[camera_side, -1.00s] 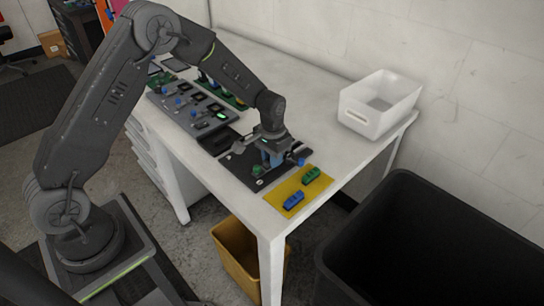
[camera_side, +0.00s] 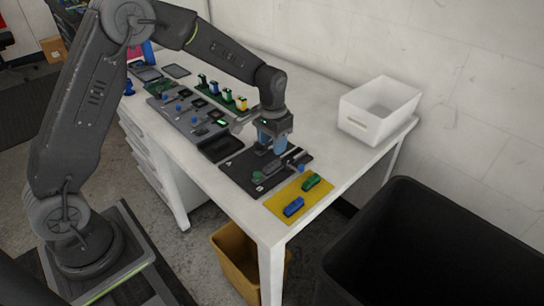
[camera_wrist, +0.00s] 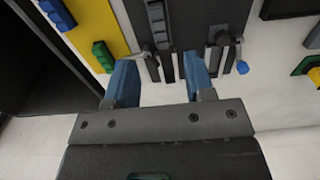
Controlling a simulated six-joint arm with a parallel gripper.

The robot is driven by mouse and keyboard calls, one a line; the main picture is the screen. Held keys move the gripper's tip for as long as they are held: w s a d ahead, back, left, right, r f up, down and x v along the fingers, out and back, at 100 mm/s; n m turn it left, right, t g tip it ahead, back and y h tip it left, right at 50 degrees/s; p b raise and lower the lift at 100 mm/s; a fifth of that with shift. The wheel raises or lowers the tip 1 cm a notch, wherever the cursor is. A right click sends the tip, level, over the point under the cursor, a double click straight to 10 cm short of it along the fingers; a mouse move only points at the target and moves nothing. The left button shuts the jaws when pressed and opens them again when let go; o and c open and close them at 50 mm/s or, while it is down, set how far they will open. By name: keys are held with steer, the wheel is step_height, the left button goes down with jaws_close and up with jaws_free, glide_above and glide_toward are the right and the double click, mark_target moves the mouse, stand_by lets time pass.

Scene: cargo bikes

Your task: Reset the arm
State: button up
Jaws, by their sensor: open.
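My gripper (camera_side: 270,146) hangs just above the dark fixture board (camera_side: 234,171) near the front end of the white table. In the wrist view my gripper (camera_wrist: 162,86) shows two blue fingers spread apart with nothing between them. The dark board (camera_wrist: 186,22) lies beyond the fingertips, with a grey block, a lever and a blue-tipped handle (camera_wrist: 241,66) on it. The fingers partly hide the board's fittings.
A yellow mat (camera_side: 283,206) with a green piece (camera_side: 312,181) and a blue piece (camera_side: 293,207) lies at the table's front corner. A white bin (camera_side: 358,126) stands at the back right. Grey panels (camera_side: 190,117) and several small coloured blocks stand to the left. A large black bin (camera_side: 401,215) stands on the floor.

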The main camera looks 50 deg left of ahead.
steer(key=s+d+r+t, duration=0.1)
steer(key=s+r, duration=0.5)
steer(key=r, duration=0.3)
steer(key=s+r+t, duration=0.2)
steer(key=s+r, duration=0.5)
steer(key=r, duration=0.2)
steer(key=s+d+t, duration=0.1)
steer(key=s+t, duration=0.1)
steer(key=s, duration=1.1)
steer(key=shift+s+t, duration=0.3)
steer(key=shift+s, duration=0.05)
